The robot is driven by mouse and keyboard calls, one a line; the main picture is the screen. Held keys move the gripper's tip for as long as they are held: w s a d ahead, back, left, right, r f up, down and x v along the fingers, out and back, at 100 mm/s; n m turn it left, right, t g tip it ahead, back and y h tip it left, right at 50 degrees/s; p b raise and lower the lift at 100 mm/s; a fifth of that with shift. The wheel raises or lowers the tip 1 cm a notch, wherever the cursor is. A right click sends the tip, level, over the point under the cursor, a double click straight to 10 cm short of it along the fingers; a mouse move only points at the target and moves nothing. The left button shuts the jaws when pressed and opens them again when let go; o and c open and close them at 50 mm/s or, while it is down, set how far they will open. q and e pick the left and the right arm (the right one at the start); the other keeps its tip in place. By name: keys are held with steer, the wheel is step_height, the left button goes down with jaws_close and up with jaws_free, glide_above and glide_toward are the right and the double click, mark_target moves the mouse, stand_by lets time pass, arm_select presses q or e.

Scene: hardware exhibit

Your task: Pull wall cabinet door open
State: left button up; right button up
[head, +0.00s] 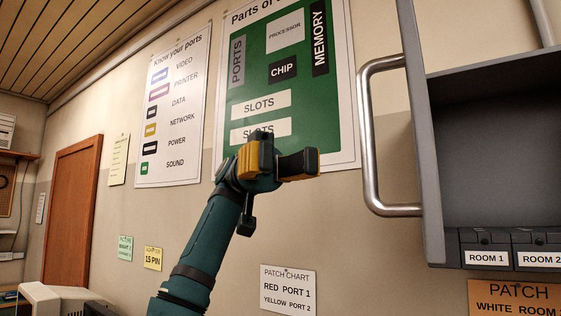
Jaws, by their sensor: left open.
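The grey wall cabinet (490,140) is at the right and its inside shows. Its door (419,130) stands swung out, seen nearly edge-on. A curved metal handle (369,140) sits on the door's left-facing side. My left gripper (312,163), teal, black and yellow, is raised in front of the wall, left of the handle. It is open and empty, with a visible gap between it and the handle. The door's hinge side is hard to make out. My right gripper is out of view.
Labelled units, including ROOM 1 (486,257), sit at the cabinet's bottom. A green poster (240,100) and a ports poster (173,105) hang behind my arm. A patch chart (288,290) is below. A brown door (72,200) is far left.

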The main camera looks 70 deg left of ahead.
arm_select(q)
steer(key=shift+s+a, duration=0.15)
steer(key=shift+a, duration=0.55)
jaws_close()
